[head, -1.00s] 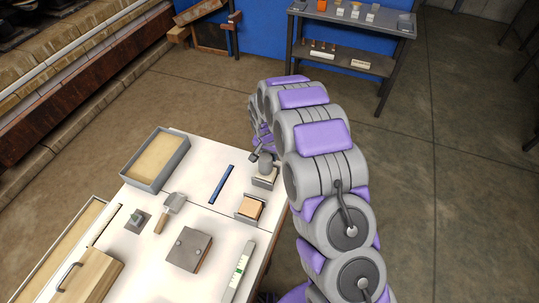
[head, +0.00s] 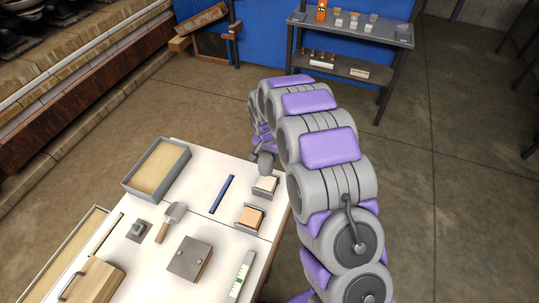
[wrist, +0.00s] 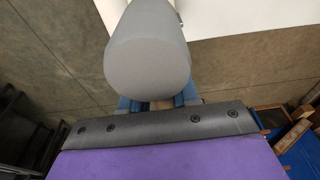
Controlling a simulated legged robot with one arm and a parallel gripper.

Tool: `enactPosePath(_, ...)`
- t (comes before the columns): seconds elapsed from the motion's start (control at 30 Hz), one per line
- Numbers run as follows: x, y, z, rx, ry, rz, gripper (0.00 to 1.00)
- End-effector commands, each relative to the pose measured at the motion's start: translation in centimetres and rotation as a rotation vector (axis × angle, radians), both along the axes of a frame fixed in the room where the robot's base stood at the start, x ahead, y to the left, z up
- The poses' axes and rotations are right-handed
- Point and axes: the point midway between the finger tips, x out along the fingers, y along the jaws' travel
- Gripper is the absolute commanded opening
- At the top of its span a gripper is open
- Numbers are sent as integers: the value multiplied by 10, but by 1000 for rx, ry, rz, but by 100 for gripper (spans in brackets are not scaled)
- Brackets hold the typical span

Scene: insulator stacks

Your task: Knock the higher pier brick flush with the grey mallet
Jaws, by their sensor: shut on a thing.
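The grey mallet's head (head: 265,163) is just beyond the back pier in the head view. It fills the upper middle of the wrist view (wrist: 148,60). My gripper (wrist: 158,103) is shut on the mallet's handle, which is mostly hidden behind the head. The back pier has a pale brick (head: 266,183) in a grey holder. The front pier has an orange-tan brick (head: 249,215) in a similar holder. I cannot tell for sure which brick stands higher. The mallet head looks apart from both bricks.
A blue bar (head: 222,194) lies left of the piers. A grey-rimmed tray (head: 157,168), a trowel (head: 170,222), a dark square block (head: 189,259) and a level (head: 241,276) are on the white table. The table's right edge is close to the piers.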

Motion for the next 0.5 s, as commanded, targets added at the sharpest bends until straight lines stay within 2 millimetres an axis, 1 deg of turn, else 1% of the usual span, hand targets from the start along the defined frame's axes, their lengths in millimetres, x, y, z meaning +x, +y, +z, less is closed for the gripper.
enactPosePath(0.33,0,0,1,0,-1,0,0)
enactPosePath(0.5,1,0,8,0,-2,0,0)
